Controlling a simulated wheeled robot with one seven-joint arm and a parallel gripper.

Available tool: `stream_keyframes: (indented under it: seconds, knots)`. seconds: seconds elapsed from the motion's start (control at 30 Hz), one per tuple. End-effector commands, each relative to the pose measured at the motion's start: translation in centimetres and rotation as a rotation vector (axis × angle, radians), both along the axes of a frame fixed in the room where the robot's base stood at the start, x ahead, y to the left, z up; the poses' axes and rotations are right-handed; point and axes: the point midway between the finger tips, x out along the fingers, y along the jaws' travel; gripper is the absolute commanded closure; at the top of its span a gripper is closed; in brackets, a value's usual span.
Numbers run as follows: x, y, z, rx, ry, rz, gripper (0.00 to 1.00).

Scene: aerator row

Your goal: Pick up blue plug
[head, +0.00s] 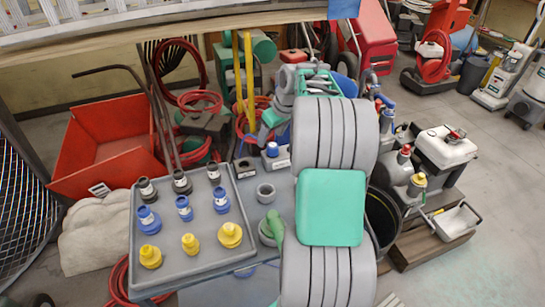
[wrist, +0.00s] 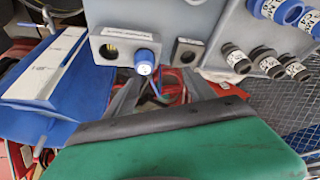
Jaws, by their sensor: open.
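In the wrist view this blue plug (wrist: 144,60) is near top centre, just beyond my gripper (wrist: 152,95). My gripper's dark fingers are spread, with nothing held between them, and point towards the block. More blue plugs (head: 184,208) stand in a row on the grey tray (head: 243,225). Two blue plugs (wrist: 272,9) show at the top right of the wrist view.
The tray also holds dark plugs (head: 181,182) and yellow plugs (head: 190,244). A dark block with a hole (head: 245,168), a grey ring (head: 265,193) and a green-topped piece (head: 272,229) stand beside the tray. A red bin (head: 105,150) and hoses are behind.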

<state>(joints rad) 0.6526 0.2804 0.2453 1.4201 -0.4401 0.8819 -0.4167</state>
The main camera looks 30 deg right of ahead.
Motion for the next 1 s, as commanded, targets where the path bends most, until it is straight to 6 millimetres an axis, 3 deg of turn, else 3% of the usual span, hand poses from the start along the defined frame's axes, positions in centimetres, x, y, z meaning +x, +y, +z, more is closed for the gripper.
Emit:
stream_keyframes:
  seconds: [0.03, 0.13, 0.63, 0.87, 1.0]
  knots:
    - [0.2, -1.7, -1.0, -0.001, -0.005, 0.001, 0.36]
    - [0.6, -2.9, -1.8, -0.003, -0.014, 0.014, 0.36]
    - [3.2, -2.5, -8.4, -0.003, -0.013, 0.014, 0.36]
    - [3.4, -2.6, -8.7, -0.005, -0.015, 0.013, 0.37]
    - [3.4, -2.6, -8.7, -0.004, -0.015, 0.013, 0.49]
